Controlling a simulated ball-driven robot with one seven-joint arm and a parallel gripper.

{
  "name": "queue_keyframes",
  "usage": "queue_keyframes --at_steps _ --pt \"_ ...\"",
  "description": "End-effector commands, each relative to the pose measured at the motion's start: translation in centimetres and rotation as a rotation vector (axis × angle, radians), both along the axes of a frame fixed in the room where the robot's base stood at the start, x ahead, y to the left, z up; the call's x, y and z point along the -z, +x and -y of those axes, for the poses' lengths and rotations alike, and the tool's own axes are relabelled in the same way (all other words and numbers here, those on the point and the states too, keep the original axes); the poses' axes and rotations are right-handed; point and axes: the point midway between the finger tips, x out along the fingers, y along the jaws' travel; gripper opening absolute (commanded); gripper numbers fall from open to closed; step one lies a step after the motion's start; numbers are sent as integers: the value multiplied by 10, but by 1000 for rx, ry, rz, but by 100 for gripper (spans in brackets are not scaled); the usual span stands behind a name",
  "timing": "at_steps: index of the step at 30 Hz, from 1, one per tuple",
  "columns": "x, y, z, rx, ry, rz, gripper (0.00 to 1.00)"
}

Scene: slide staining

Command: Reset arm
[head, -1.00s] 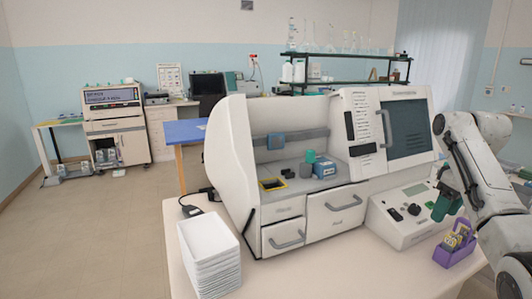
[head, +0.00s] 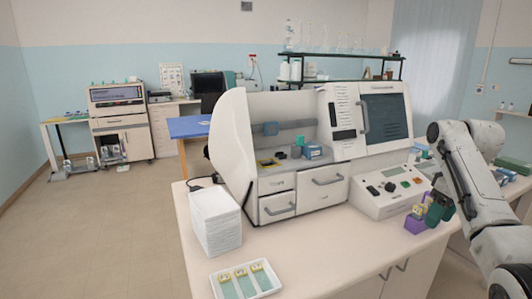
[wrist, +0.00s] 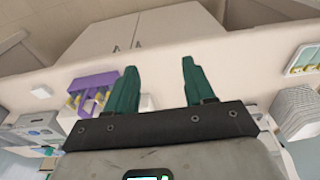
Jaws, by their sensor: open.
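My gripper (head: 437,209) is at the right of the head view, at the end of my arm, with dark green fingers. It is near the purple holder (head: 415,225), which has yellow-topped items in it. In the wrist view my gripper (wrist: 158,70) is open, with its two green fingers apart and nothing between them. The purple holder (wrist: 92,81) shows there to the left of the fingers. I cannot tell the exact gap between gripper and holder.
A white staining machine (head: 230,145) fills the middle of the bench (head: 345,245), with a control unit (head: 390,195) beside it. A stack of white trays (head: 214,222) stands at the left. A tray with several slides (head: 214,287) lies at the front. Bare bench separates it from the holder.

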Motion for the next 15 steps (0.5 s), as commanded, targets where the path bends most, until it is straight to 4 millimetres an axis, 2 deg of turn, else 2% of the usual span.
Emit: queue_keyframes --at_steps 8,11,15 --pt "41 -2 -21 5 10 -4 53" --pt "61 -5 -32 8 15 -3 53" --pt "97 -13 -52 17 25 -7 53"
